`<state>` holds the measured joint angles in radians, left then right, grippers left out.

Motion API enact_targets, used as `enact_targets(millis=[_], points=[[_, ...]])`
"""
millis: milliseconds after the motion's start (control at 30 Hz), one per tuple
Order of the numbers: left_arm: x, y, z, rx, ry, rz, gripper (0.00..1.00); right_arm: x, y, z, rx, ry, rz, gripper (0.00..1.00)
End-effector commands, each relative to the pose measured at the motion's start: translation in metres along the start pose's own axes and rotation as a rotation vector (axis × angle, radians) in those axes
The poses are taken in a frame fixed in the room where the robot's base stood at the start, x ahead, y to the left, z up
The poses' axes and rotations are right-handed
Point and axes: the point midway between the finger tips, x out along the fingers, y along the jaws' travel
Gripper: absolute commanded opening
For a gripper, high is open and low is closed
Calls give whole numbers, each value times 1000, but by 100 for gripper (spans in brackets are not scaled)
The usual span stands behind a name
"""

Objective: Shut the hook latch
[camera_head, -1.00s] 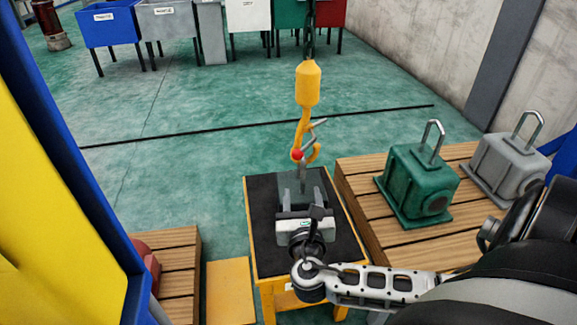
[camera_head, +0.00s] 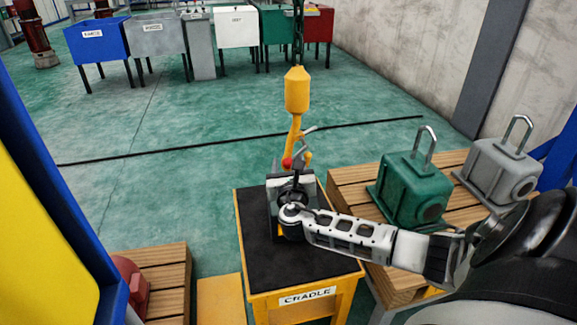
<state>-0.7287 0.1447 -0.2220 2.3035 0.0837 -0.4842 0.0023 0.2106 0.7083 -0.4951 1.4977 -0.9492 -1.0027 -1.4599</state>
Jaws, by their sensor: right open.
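The yellow hook (camera_head: 295,132) hangs below a yellow block (camera_head: 297,92) on a dark chain, above the black-topped cradle table (camera_head: 255,262). A red ball (camera_head: 287,163) sits low on the hook. My right gripper (camera_head: 291,180) is open, close below the red ball in the picture. Its fingertips are largely hidden by its own wrist, and I cannot tell whether they touch anything. My left gripper is not in view.
A green housing (camera_head: 413,187) and a grey housing (camera_head: 500,170), each with a lifting loop, stand on a wooden pallet (camera_head: 345,187) to the right. A yellow and blue structure (camera_head: 45,225) blocks the left. Open green floor lies behind the cradle.

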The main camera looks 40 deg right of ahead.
Motion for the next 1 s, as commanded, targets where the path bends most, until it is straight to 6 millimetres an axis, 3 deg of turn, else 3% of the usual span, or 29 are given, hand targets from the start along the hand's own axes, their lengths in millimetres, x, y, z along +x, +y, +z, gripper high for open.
enact_targets(millis=[367,567,1000], points=[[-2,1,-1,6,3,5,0,7,0,0,1,0,1,49],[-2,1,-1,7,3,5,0,7,0,0,1,0,1,0],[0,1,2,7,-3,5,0,7,1,3,3,-5,2,0]])
